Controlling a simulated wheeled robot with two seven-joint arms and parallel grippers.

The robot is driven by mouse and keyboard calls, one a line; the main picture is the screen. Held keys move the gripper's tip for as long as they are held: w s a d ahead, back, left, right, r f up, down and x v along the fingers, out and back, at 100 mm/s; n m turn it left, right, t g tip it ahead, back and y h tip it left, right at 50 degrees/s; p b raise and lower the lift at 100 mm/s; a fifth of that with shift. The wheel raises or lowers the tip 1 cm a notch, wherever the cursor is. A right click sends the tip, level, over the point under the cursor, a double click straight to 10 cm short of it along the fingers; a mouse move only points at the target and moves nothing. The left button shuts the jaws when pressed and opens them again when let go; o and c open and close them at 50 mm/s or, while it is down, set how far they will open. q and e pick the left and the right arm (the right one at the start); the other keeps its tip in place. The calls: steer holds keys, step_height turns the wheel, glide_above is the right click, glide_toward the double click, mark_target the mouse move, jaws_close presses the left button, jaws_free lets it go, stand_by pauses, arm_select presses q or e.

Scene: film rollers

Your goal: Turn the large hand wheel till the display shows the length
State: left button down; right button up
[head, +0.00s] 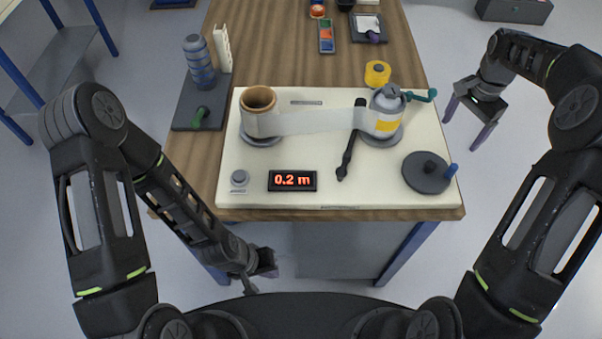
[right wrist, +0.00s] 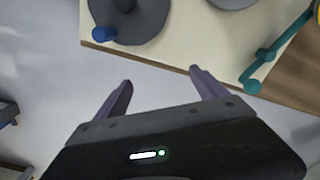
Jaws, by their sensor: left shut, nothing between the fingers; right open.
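The large hand wheel (head: 426,172) is a dark grey disc with a blue handle (head: 451,171) on its right side. It lies at the right front of the cream board (head: 230,185); the right wrist view shows part of the wheel (right wrist: 150,22) and its blue handle (right wrist: 103,34). The display (head: 292,181) reads 0.2 m in red. My right gripper (head: 466,134) is open and empty, beyond the board's right edge, apart from the wheel; its fingers show in the right wrist view (right wrist: 160,84). My left gripper (head: 262,285) is shut and empty below the table's front edge.
Film runs between a brown-cored roller (head: 258,112) and a grey-yellow roller (head: 384,112). A teal crank (head: 420,96) juts out at the right. A black lever (head: 349,150) and grey button (head: 239,178) are on the board. Free floor lies right of the table.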

step_height(320, 180, up, 3)
steer(key=shift+r+p, duration=0.15)
steer(key=shift+p, duration=0.7)
steer(key=shift+s, duration=0.1)
